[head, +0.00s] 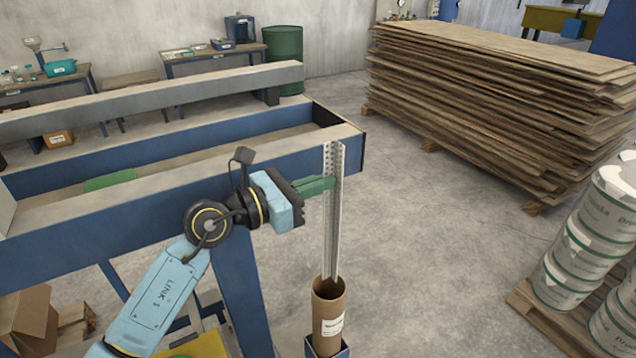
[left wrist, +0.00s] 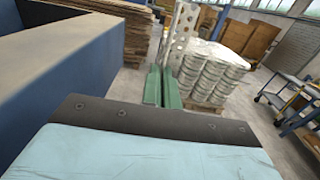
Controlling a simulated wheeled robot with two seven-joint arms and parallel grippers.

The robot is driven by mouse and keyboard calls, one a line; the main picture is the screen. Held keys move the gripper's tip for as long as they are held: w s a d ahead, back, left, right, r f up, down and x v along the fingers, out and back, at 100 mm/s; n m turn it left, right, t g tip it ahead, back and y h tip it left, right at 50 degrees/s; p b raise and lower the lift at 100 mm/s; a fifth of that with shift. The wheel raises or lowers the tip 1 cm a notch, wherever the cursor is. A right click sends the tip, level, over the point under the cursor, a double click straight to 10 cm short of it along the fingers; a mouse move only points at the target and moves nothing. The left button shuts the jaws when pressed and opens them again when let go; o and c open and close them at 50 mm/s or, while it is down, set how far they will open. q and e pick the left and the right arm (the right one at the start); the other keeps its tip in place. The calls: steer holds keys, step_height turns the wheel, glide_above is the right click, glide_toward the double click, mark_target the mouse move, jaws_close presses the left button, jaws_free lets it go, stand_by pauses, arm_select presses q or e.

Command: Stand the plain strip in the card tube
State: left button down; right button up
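A long pale metal strip (head: 333,215) stands upright, with rows of small holes showing along its upper part. My left gripper (head: 326,184) is shut on it at about its upper third, with green fingers. The brown card tube (head: 329,312) stands upright below, with a white label, in a blue holder (head: 327,347). The strip's lower end is at the tube's mouth; I cannot tell how far inside it is. In the left wrist view the green fingers (left wrist: 162,88) are close together at the holed strip (left wrist: 181,35). My right gripper is in neither view.
A blue frame with grey beams (head: 200,190) lies left of the strip, close to my left arm. A tall stack of wooden boards (head: 500,90) stands at the back right. White drums (head: 590,240) stand on a pallet at right. The floor between is clear.

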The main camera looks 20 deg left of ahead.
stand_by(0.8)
arm_select(q)
steer(key=shift+f, duration=0.15)
step_height(320, 180, down, 14)
steer(key=b, duration=1)
steer(key=shift+r+b, duration=0.2)
steer(key=shift+b, duration=0.15)
stand_by(1.8)
steer(key=c, duration=1.6)
jaws_free()
